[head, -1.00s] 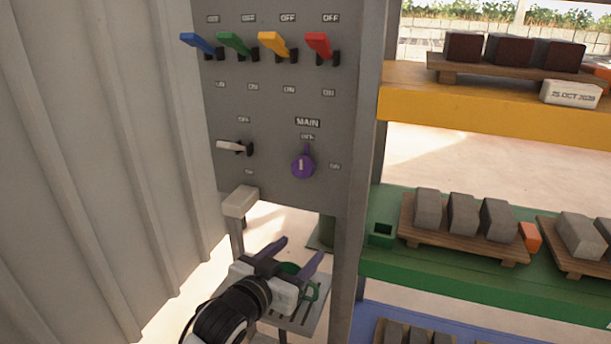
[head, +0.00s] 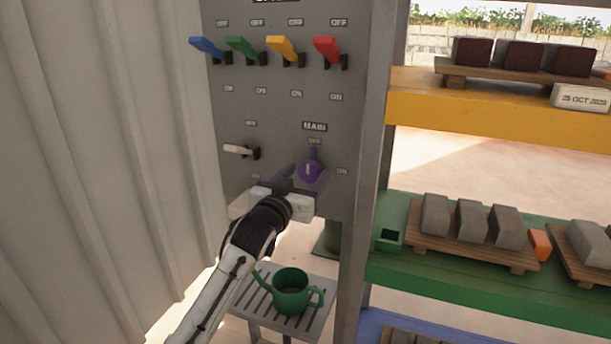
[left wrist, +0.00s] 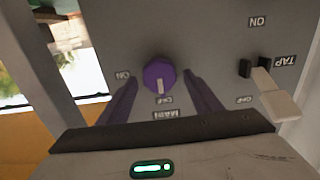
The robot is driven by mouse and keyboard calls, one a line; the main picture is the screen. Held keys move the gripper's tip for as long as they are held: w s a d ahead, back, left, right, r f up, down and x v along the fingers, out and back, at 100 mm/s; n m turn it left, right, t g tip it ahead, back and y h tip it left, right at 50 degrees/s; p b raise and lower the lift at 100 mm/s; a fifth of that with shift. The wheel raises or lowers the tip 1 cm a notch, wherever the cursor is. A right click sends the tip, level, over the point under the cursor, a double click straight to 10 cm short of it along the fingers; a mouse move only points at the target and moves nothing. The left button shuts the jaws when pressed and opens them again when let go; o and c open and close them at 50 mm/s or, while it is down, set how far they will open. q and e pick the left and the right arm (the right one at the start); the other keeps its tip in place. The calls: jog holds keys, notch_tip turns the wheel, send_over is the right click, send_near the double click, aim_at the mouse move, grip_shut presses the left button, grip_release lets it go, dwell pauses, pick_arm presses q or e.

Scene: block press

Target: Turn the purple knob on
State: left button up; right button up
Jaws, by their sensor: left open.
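The purple knob (head: 309,170) is on the grey control panel (head: 280,115), under the MAIN label. Its pointer is up toward OFF, and ON is marked to its right. In the left wrist view the knob (left wrist: 159,75) sits between the two purple fingers, its white mark toward the OFF label. My left gripper (head: 304,178) is open around the knob's place, with a visible gap to each finger in the wrist view (left wrist: 160,90). Whether the fingertips reach fully past the knob is unclear. My right gripper is not in view.
A white TAP lever (head: 238,149) is left of the knob. Blue, green, yellow and red levers (head: 328,50) stand above, by their OFF labels. A green watering can (head: 290,292) sits on a slatted stand below. Shelves with blocks (head: 470,220) are at right.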

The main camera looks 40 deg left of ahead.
pick_arm(q)
jog(key=shift+w, duration=0.1)
jog(key=c, duration=1)
jog(key=shift+c, duration=0.2)
